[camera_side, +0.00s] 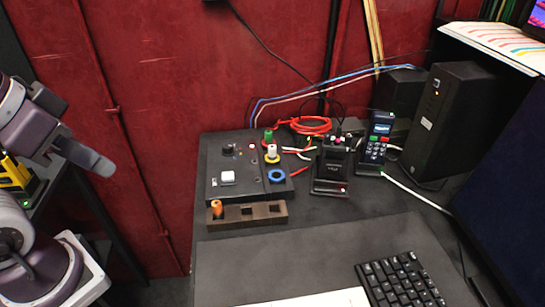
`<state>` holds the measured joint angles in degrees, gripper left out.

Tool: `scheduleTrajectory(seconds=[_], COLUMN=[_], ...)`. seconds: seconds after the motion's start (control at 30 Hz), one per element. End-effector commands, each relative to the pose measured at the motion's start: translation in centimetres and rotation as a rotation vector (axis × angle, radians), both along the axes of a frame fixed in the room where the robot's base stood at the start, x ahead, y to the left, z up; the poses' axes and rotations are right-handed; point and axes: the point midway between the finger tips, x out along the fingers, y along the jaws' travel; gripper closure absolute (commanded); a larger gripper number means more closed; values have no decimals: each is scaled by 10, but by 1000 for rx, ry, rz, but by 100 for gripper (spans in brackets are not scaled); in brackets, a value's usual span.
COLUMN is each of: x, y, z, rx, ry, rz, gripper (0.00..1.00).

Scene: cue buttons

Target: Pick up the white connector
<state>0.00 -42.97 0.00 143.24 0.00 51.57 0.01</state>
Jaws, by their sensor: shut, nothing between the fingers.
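The white connector (272,151) is a small upright plug with a white body. It stands at a yellow ring on the right half of the black control box (242,192). A green connector (268,136) stands just behind it. An orange connector (217,207) stands in the left slot of a brown holder (247,222) in front of the box. My gripper (106,169) is at the left, shut and empty, in the air well apart from the box and the white connector.
Red cable (308,125) lies behind. A keyboard (401,278) is in front.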

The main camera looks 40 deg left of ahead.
Motion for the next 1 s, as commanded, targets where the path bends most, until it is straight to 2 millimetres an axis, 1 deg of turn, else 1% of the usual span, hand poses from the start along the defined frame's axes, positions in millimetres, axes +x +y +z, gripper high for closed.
scheduleTrajectory(seconds=[0.07, 0.2, 0.27, 0.3, 0.57, 0.63, 0.67, 0.73, 0.77, 0.8, 0.83, 0.87, 0.9, 0.93, 0.97, 1.0], x=[0, 0, 0, 0, 1, 11, 19, 53, 72, 100, 122, 144, 173, 195, 216, 243], y=[0, 0, 0, 0, 0, -1, -2, -4, -5, -6, -8, -9, -11, -13, -15, -19], z=[0, 0, 0, 0, 1, 8, 14, 30, 37, 43, 45, 44, 41, 35, 28, 15], rx=[0, 0, 0, 0, 0, 3, 6, 17, 23, 36, 45, 57, 73, 87, 101, 122], ry=[0, 0, 0, 0, 1, 17, 32, 78, 102, 136, 160, 183, 214, 237, 259, 288], rz=[0, 0, 0, 0, -2, -27, -50, -131, -175, -239, -288, -336, -402, -453, -503, -575], gripper=[98, 71, 59, 56, 56, 56, 56, 56, 56, 56, 56, 56, 56, 56, 56, 56])
